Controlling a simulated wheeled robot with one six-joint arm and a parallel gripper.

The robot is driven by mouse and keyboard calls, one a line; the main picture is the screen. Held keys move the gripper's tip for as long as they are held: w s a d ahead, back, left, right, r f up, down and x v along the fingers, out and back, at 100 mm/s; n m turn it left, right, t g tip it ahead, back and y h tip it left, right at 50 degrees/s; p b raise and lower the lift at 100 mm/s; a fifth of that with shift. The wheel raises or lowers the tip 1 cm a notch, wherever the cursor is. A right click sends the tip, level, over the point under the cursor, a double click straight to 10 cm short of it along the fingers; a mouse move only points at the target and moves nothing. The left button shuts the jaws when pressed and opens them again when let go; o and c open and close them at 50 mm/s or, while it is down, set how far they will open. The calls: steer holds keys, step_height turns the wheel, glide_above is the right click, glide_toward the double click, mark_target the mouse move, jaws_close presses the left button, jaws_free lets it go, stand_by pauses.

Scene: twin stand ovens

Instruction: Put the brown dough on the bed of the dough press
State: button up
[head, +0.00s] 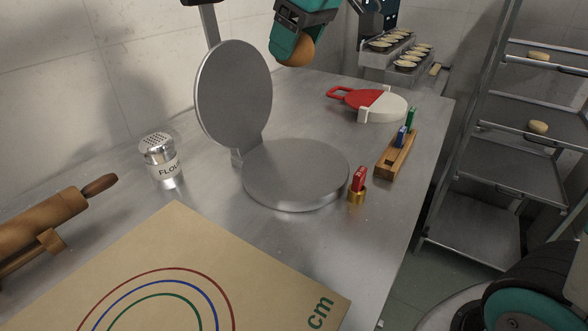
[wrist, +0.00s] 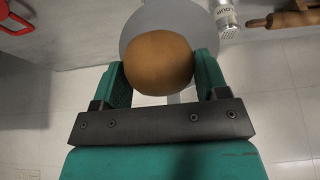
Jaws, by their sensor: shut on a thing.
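My gripper (head: 287,50) is shut on the brown dough (head: 300,52), a round ball held in the air at the top of the head view. In the wrist view the brown dough (wrist: 159,63) sits between the two green fingers of my gripper (wrist: 160,75). The dough press stands open on the steel counter. Its round grey bed (head: 295,172) lies flat and bare, and its round lid (head: 234,95) stands upright at the left of the bed. The dough is above and beyond the bed, apart from it. In the wrist view a grey disc (wrist: 135,25) shows partly behind the dough.
A flour shaker (head: 161,160), a rolling pin (head: 45,222) and a brown mat (head: 170,245) lie left and front. A wooden block (head: 397,155) with coloured pieces, a red piece in a brass holder (head: 357,188) and a red-and-white tool (head: 375,104) stand right. A rack (head: 500,170) is beyond.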

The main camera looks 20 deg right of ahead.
step_height(320, 180, down, 20)
steer(key=shift+b, duration=1.1)
steer(key=shift+f, duration=0.1)
steer(key=o, duration=0.7)
steer(key=shift+r, duration=0.25)
steer(key=p+v, duration=0.1)
steer(key=v, duration=1.1)
steer(key=s+a+f+g, duration=0.1)
steer(key=s+a+f, duration=0.1)
steer(key=s, duration=0.5)
steer(key=s+a+f+g+y, duration=0.1)
steer(key=s+a+f, duration=0.1)
steer(key=s, duration=0.5)
steer(key=s+a+f+g, duration=0.1)
steer(key=s+a+f, duration=0.1)
steer(key=s, duration=0.5)
steer(key=shift+a+f+g, duration=0.1)
steer(key=shift+a+g, duration=0.3)
steer(key=shift+a, duration=0.3)
